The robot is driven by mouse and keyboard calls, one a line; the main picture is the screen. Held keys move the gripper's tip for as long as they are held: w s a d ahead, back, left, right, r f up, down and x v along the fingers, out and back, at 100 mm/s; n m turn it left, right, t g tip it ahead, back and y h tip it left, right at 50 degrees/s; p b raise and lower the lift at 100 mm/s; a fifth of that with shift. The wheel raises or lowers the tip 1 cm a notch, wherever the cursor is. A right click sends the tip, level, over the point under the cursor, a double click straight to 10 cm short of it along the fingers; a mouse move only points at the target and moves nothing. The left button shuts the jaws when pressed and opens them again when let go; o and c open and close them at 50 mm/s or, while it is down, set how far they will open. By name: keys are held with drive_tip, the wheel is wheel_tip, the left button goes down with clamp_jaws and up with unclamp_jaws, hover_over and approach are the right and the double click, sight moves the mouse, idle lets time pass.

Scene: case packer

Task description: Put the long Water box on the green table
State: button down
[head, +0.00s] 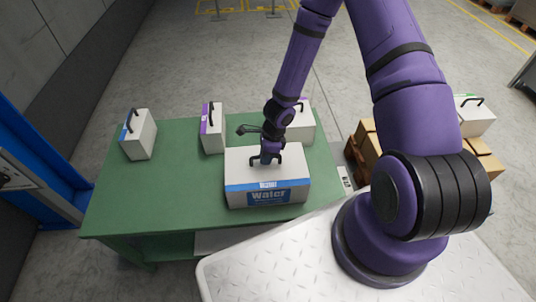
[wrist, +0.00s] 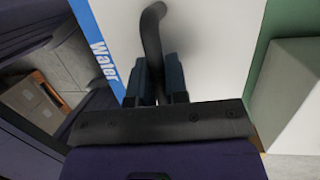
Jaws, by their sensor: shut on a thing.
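The long Water box (head: 285,177) is white with a blue band lettered "Water" and a black handle on top. It is at the front right part of the green table (head: 180,205); whether it touches the tabletop or hangs slightly above it, I cannot tell. My gripper (head: 267,158) comes down from above and is shut on the box's handle. In the wrist view, my gripper (wrist: 160,95) has its fingers closed around the dark handle (wrist: 152,40), with the white top and blue "Water" edge (wrist: 100,45) beside it.
A white box with a blue band (head: 140,135) stands at the table's left. A box with a purple band (head: 212,128) stands mid-table, and another white box (head: 301,125) is behind the Water box. Cardboard boxes on a pallet (head: 366,145) are to the right. The table's front left is clear.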

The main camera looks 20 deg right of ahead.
drive_tip(key=c, duration=1.1)
unclamp_jaws()
drive_tip(key=shift+d+r, duration=0.1)
wheel_tip(320, 180, up, 36)
drive_tip(key=s+d+n+t, duration=0.2)
drive_tip(key=s+n, duration=0.1)
drive_tip(key=n, duration=0.8)
drive_tip(key=s+d+r+n+t+h, duration=0.1)
drive_tip(key=s+r+n, duration=0.2)
drive_tip(key=s+r, duration=0.2)
drive_tip(key=s+d+r+n+t+h, duration=0.1)
drive_tip(key=s+d+r+n, duration=0.1)
drive_tip(key=s+r+n, duration=0.2)
drive_tip(key=s+d+r+n+t+h, duration=0.1)
drive_tip(key=s+r+n, duration=0.2)
drive_tip(key=s+r, duration=0.4)
drive_tip(key=shift+s+d+n+t, duration=0.2)
drive_tip(key=shift+s, duration=0.25)
drive_tip(key=shift+s+d+n+t, duration=0.2)
drive_tip(key=shift+s, duration=0.2)
